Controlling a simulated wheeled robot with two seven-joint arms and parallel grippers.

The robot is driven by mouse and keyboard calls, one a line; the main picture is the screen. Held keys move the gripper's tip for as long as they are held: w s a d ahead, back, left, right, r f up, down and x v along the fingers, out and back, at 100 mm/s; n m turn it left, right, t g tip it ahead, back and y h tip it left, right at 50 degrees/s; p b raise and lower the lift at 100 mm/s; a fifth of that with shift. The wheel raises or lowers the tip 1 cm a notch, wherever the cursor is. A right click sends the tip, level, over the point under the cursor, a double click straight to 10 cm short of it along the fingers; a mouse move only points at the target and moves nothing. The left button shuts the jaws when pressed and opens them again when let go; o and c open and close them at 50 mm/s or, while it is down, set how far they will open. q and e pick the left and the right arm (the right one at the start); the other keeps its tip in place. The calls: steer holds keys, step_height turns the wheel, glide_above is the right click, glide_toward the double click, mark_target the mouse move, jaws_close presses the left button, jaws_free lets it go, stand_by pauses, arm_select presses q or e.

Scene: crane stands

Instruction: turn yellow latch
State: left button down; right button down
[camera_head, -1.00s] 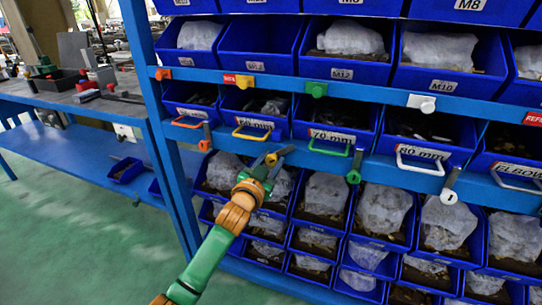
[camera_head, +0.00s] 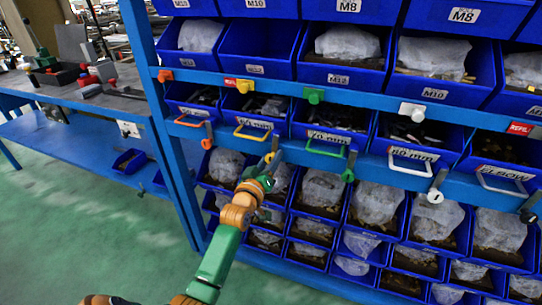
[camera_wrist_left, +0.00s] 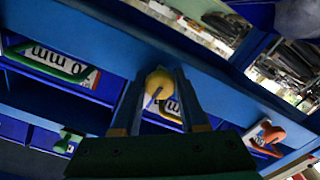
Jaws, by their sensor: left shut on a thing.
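The yellow latch (camera_head: 269,158) hangs from the blue shelf rail below the yellow-handled bin (camera_head: 252,132). Its round yellow knob (camera_wrist_left: 158,84) shows between my fingers in the left wrist view. My left gripper (camera_head: 267,167) reaches up from below and is shut on the latch, with one finger on each side of it. The fingers partly hide the latch in the head view. My right gripper is not in view.
An orange latch (camera_head: 207,137) hangs to the left and a green latch (camera_head: 349,168) to the right, with a white latch (camera_head: 436,188) farther right. Blue bins (camera_head: 320,190) fill the rows below the rail. A workbench (camera_head: 90,100) stands at the left.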

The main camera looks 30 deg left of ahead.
arm_select(q)
steer(key=shift+r+n, duration=0.2)
steer(key=shift+n, duration=0.5)
steer(key=shift+c, duration=2.3)
jaws_free()
steer(key=shift+a, duration=0.1)
steer(key=p+v, duration=0.1)
steer(key=v, duration=0.6)
steer(key=shift+s+f, duration=0.1)
